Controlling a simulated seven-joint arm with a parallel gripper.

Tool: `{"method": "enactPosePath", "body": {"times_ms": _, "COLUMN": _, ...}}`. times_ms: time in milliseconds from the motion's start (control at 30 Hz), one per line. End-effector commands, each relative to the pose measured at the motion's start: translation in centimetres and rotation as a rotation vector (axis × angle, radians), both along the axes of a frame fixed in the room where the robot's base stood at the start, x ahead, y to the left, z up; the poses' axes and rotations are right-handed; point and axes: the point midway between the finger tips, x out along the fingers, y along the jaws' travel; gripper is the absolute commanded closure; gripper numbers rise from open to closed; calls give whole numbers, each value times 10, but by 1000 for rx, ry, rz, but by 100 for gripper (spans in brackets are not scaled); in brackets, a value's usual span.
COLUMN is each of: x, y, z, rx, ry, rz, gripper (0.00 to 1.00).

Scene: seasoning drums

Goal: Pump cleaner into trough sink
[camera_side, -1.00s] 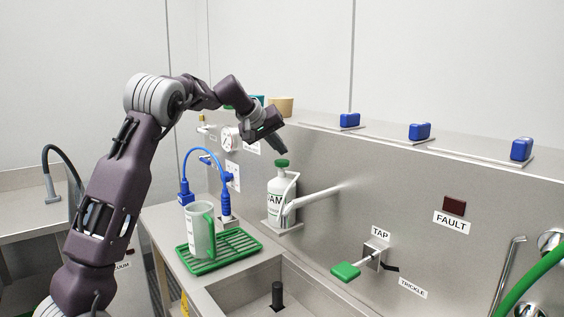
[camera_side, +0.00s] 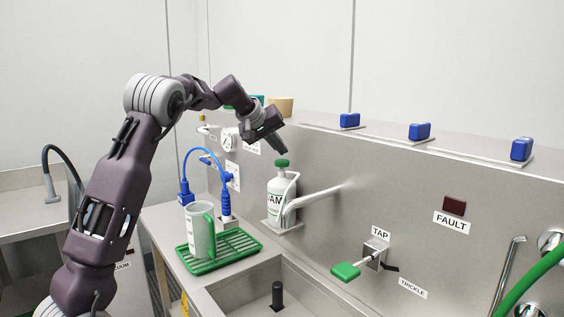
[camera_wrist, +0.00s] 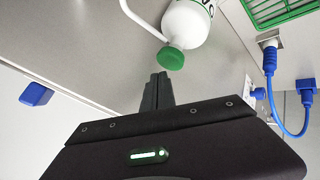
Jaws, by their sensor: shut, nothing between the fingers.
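The cleaner bottle (camera_side: 277,207) is white with a green pump top (camera_side: 282,163) and stands upright on a small wall shelf. It also shows in the wrist view (camera_wrist: 186,24), with its green top (camera_wrist: 171,59) close to my fingertips. My gripper (camera_side: 283,148) is shut and empty, tilted down just above the green top; a small gap shows. The fingers sit together in the wrist view (camera_wrist: 160,76). The trough sink (camera_side: 252,291) lies below and in front of the bottle, with a dark upright standpipe (camera_side: 277,296) in it.
A clear jug with a green handle (camera_side: 200,231) stands on a green drip tray (camera_side: 238,249). A blue cable (camera_side: 203,152) arches behind it. A green tap lever (camera_side: 346,271) sticks out at right.

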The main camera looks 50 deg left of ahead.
Motion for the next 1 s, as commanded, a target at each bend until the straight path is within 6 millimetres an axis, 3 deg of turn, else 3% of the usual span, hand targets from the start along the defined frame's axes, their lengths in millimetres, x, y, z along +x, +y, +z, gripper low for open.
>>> {"method": "enactPosePath", "body": {"times_ms": 1000, "x": 0, "y": 0, "z": -11, "rx": 0, "ry": 0, "rz": 0, "gripper": 100}}
